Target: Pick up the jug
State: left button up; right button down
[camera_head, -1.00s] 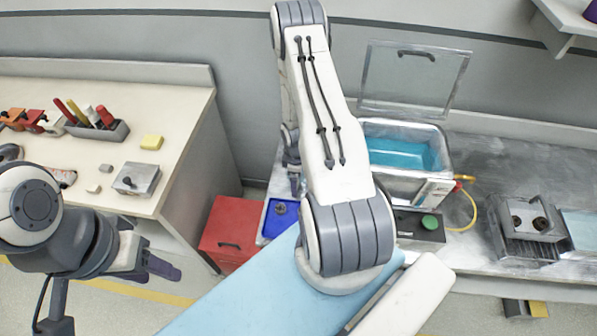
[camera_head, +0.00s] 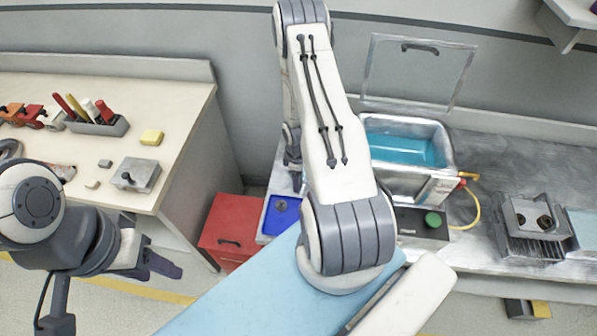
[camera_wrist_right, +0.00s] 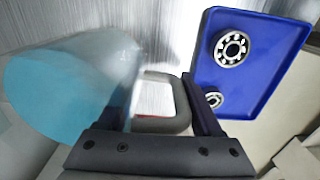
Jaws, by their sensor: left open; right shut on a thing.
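The jug (camera_wrist_right: 65,90) is a pale, see-through teal vessel with a grey looped handle (camera_wrist_right: 182,108). It fills the left of the right wrist view and looks tilted. My right gripper (camera_wrist_right: 160,112) is shut on the jug's handle. In the head view my right arm hides the jug, and only a little of the right gripper shows at the arm's left edge. My left gripper (camera_head: 160,263) is open and empty at the lower left, in front of the bench and clear of things.
A blue tray (camera_wrist_right: 265,55) with bearings lies beside the jug; it also shows in the head view (camera_head: 283,215). A water-filled metal bath (camera_head: 440,150) with a raised glass lid (camera_head: 418,70) stands on the metal counter. A red cabinet (camera_head: 231,228) and a workbench (camera_head: 185,100) are left.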

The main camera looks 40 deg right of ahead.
jog(key=shift+r+p, duration=0.3)
notch_tip(320, 180, up, 9)
jog(key=p, duration=0.9)
jog(key=shift+r, duration=0.2)
jog(key=shift+w, duration=0.1)
